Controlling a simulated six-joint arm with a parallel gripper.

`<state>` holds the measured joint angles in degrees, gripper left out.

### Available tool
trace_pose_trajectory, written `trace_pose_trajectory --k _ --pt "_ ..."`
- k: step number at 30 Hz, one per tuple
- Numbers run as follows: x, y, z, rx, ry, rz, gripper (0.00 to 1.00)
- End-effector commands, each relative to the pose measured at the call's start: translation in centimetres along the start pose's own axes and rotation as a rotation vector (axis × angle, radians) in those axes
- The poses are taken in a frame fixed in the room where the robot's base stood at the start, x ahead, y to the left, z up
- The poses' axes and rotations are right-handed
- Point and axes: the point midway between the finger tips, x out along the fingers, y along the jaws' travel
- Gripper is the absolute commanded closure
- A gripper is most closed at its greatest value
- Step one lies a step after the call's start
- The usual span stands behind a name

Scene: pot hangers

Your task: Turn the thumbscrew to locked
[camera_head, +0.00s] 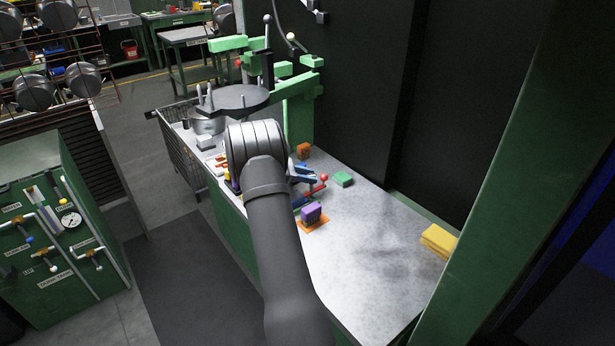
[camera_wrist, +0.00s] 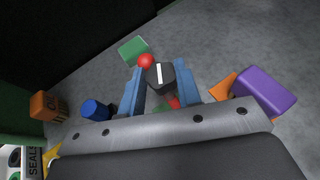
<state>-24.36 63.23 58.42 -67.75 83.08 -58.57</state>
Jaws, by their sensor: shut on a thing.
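The thumbscrew (camera_wrist: 161,77) is a dark knob with a white line across its top, and it shows in the wrist view. My gripper (camera_wrist: 160,68) has two blue fingers, one on each side of the knob, and is shut on it. The white line runs nearly straight up and down in that picture. A red ball (camera_wrist: 145,61) is just beyond the knob, and another red part shows below it between the fingers. In the head view my gripper (camera_head: 302,173) is small and partly hidden by my arm; the knob cannot be made out. No lock marking is readable.
A blue cylinder (camera_wrist: 95,109) is left of the fingers. The front bench top is clear.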

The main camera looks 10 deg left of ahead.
Motion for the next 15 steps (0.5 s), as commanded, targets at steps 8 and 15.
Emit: trace_pose_trajectory --k 8,15 --pt "0.11 0.42 -0.11 0.093 0.001 -0.224 0.92" --pt "0.18 0.58 -0.08 0.146 0.0 -0.352 0.92"
